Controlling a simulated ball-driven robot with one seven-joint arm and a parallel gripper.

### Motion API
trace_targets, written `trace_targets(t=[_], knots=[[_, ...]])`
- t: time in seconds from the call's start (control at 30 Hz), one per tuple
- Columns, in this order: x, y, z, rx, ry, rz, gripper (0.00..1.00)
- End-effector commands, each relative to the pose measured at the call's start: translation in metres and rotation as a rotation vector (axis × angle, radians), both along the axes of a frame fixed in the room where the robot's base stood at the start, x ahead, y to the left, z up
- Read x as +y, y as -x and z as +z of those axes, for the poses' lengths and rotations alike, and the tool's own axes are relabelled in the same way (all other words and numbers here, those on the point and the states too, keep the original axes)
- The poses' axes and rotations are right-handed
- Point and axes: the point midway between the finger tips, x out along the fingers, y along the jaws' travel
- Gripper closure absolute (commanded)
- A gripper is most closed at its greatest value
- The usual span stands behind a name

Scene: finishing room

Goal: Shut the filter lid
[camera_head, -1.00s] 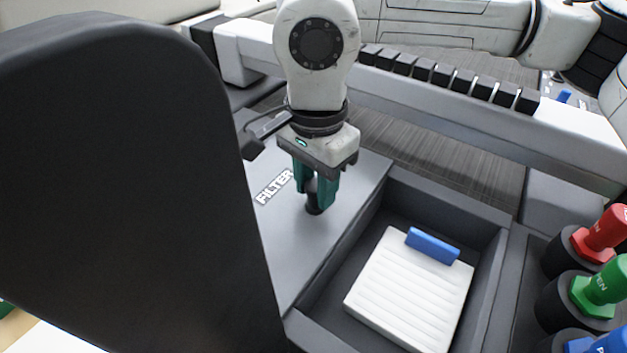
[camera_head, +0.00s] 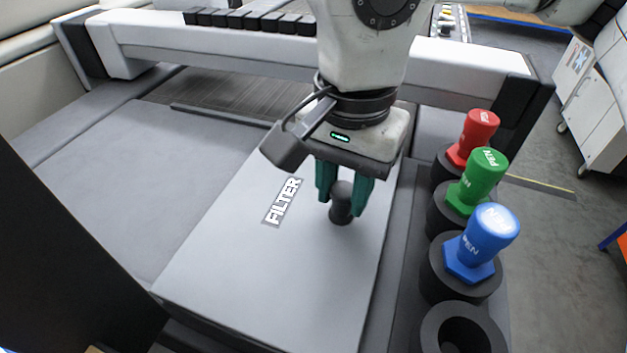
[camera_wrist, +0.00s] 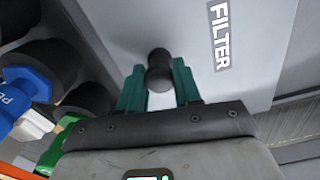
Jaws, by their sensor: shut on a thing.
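The filter lid (camera_head: 290,270) is a flat grey panel with a white FILTER label (camera_head: 283,201); it also shows in the wrist view (camera_wrist: 270,40). A round black knob (camera_head: 341,212) stands on it near its right side. My gripper (camera_head: 344,190) is above the lid, its two green fingers shut around the knob. The wrist view shows the knob (camera_wrist: 159,76) between the fingers. The lid covers the bin, so the white pleated filter is hidden. I cannot tell whether the lid is fully seated.
Red (camera_head: 477,135), green (camera_head: 482,178) and blue (camera_head: 482,240) capped pens stand in black round holders right of the lid, close to my gripper. An empty holder (camera_head: 455,335) is in front. A white rail (camera_head: 290,60) crosses behind. The grey surface left of the lid is clear.

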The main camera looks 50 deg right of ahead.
Motion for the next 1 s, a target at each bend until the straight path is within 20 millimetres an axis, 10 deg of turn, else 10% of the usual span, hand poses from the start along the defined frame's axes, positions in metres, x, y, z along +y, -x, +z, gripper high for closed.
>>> trace_targets(t=[0.4, 0.43, 0.6, 1.0], knots=[[-0.002, 0.007, 0.000, 0.010, 0.002, 0.003, 1.00], [-0.002, 0.007, 0.000, 0.010, 0.004, 0.003, 0.65], [-0.002, 0.006, 0.000, 0.009, 0.003, 0.002, 0.49], [-0.002, 0.004, 0.013, 0.002, 0.003, 0.000, 0.48]])
